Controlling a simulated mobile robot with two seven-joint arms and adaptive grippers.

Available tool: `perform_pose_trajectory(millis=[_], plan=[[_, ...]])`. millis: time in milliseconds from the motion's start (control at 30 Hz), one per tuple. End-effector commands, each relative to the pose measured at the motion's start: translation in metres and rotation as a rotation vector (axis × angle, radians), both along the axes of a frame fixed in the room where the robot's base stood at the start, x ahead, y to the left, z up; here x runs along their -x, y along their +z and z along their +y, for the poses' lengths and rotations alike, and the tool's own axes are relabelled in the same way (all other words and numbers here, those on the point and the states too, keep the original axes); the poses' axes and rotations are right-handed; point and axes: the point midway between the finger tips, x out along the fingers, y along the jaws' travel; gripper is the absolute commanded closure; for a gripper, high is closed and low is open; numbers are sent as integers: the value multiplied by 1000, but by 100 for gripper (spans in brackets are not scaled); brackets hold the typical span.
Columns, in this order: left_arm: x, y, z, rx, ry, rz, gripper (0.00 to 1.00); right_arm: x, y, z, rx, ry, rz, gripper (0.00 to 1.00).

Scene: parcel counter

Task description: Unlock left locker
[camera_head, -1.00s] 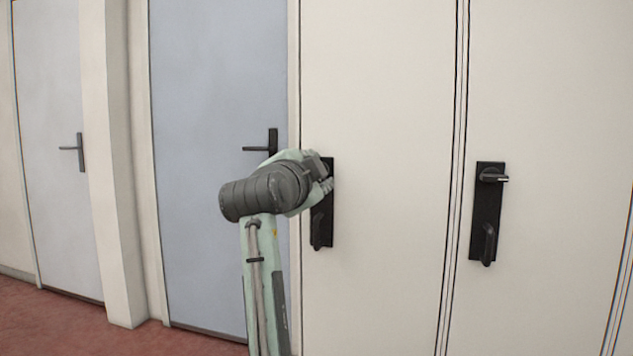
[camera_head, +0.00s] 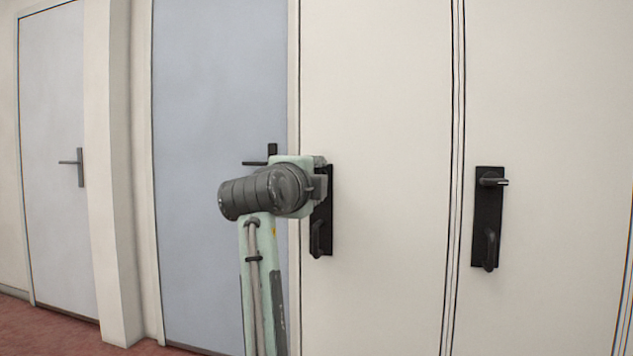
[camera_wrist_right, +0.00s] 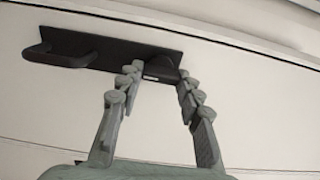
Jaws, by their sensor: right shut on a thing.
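The left locker (camera_head: 385,120) is a cream door, shut, with a black lock plate (camera_head: 327,215) near its left edge. A pull handle (camera_head: 318,238) sits low on the plate. The lock knob at the plate's top is hidden by my right gripper (camera_head: 320,185) in the head view. In the right wrist view the plate (camera_wrist_right: 112,48) lies across the picture, with the pull handle (camera_wrist_right: 55,55) at left. There my right gripper's fingers (camera_wrist_right: 160,72) stand on both sides of the dark knob (camera_wrist_right: 162,68), shut on it. My left gripper is not in view.
The right locker (camera_head: 560,120) has a similar black plate (camera_head: 486,220) with a knob and handle. Left of the lockers are a blue-grey door (camera_head: 215,90) with a lever handle, a cream pillar (camera_head: 118,200) and another grey door (camera_head: 55,130).

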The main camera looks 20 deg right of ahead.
Motion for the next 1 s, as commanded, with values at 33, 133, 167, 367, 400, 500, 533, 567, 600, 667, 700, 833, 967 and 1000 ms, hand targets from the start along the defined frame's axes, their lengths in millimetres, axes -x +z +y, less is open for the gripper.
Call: perform_pose_trajectory(millis=[33, 133, 167, 367, 400, 500, 533, 567, 600, 667, 700, 833, 967, 1000], plan=[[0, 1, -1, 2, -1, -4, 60, 0, 0, -1, -4, -1, -3, 93], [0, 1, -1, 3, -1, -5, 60, 0, 0, -1, -5, -1, -3, 93], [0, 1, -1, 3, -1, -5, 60, 0, 0, -1, -6, -1, -4, 93], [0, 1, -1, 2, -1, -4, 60, 0, 0, 0, -6, -1, -3, 93], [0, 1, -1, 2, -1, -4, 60, 0, 0, 0, -6, -1, -3, 61], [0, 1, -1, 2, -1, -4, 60, 0, 0, 0, -6, -1, -3, 48], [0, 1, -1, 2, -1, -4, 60, 0, 0, 0, -6, -1, -3, 45], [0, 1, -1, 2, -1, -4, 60, 0, 0, 0, -4, -1, -3, 43], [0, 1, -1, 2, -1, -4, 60, 0, 0, 0, -4, 0, -3, 43], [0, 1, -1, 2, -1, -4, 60, 0, 0, 0, -4, 0, -3, 43], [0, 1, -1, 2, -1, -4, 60, 0, 0, 0, -4, 0, -3, 43], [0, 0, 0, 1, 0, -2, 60, 1, 0, 0, -3, 0, -2, 43], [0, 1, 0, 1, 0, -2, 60, 9, 0, 6, -4, -1, -3, 43], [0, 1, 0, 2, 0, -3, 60, 13, 1, 9, -2, 0, -4, 43]])
